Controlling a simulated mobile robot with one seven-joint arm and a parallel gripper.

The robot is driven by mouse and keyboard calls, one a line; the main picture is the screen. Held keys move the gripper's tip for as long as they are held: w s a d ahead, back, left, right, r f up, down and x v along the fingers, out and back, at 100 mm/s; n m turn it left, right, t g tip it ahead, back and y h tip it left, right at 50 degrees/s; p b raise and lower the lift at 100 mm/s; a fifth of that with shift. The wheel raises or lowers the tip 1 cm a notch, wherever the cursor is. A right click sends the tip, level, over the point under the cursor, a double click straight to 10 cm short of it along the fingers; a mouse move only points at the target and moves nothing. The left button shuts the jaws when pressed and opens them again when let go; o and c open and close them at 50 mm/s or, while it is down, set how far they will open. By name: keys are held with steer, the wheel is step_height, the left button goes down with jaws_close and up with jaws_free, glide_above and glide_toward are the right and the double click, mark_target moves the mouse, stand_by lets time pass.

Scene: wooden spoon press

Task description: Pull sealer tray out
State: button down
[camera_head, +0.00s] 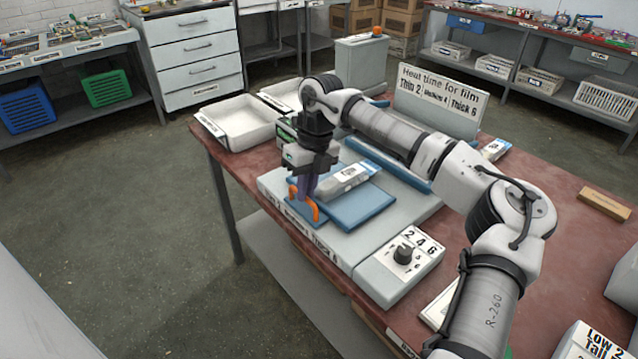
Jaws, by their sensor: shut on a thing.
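The sealer (400,225) is a light grey machine on the red table, with a blue tray (362,208) lying on its top near the front. A grey and white packet (345,182) lies on the tray. An orange handle (311,209) stands at the tray's front left end. My gripper (303,196) points down from above and is shut on the orange handle. My fingers hide part of the handle and of the tray's left end.
A dial box (403,262) marked 2 4 6 sits at the sealer's right front. A sign (437,103) about heat time stands behind. White bins (238,122) are at the table's back left. Open floor lies left of the table.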

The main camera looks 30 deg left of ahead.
steer(key=shift+s+a, duration=0.1)
steer(key=shift+s, duration=0.15)
steer(key=c, duration=1.5)
jaws_free()
steer(key=shift+w+r, duration=0.2)
steer(key=shift+r, duration=0.3)
steer(key=r, duration=0.4)
steer(key=w+r+b, duration=0.1)
steer(key=r, duration=0.3)
steer(key=w+d+r, duration=0.1)
steer(key=r, duration=0.3)
steer(key=shift+w+r, duration=0.1)
steer(key=shift+r, duration=0.2)
steer(key=shift+f, duration=0.1)
